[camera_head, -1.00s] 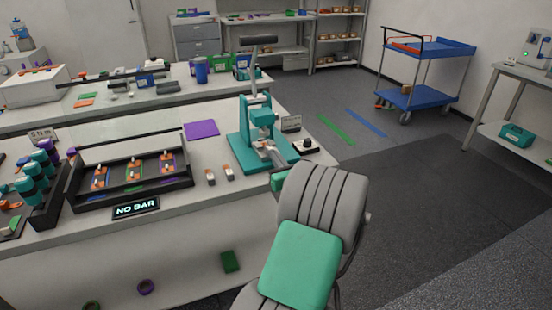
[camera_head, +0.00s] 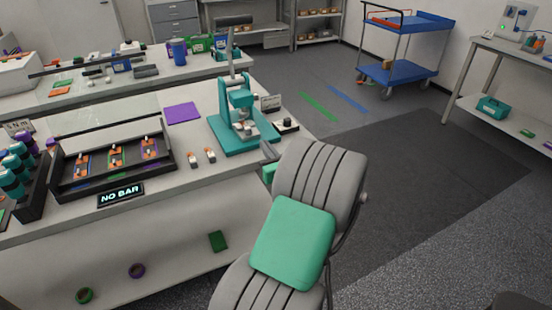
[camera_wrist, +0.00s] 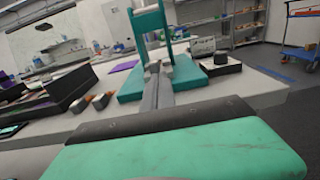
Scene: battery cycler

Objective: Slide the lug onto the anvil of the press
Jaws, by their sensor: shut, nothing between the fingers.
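The teal press (camera_head: 240,100) stands at the right end of the bench, and its frame and base show in the wrist view (camera_wrist: 148,25). A pale part, seemingly the anvil (camera_head: 246,129), sits low at its front; I cannot tell whether a lug is on it. Two small orange-and-white pieces, possibly lugs (camera_head: 201,156), lie on the bench left of the press. My gripper (camera_head: 267,150) is at the front right edge of the press base, shut and empty. In the wrist view its grey fingers (camera_wrist: 154,72) point at the press and cover part of it.
A black tray (camera_head: 112,184) with orange pieces and a "NO BAR" display (camera_head: 121,195) are to the left. A purple mat (camera_head: 183,112) lies behind.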

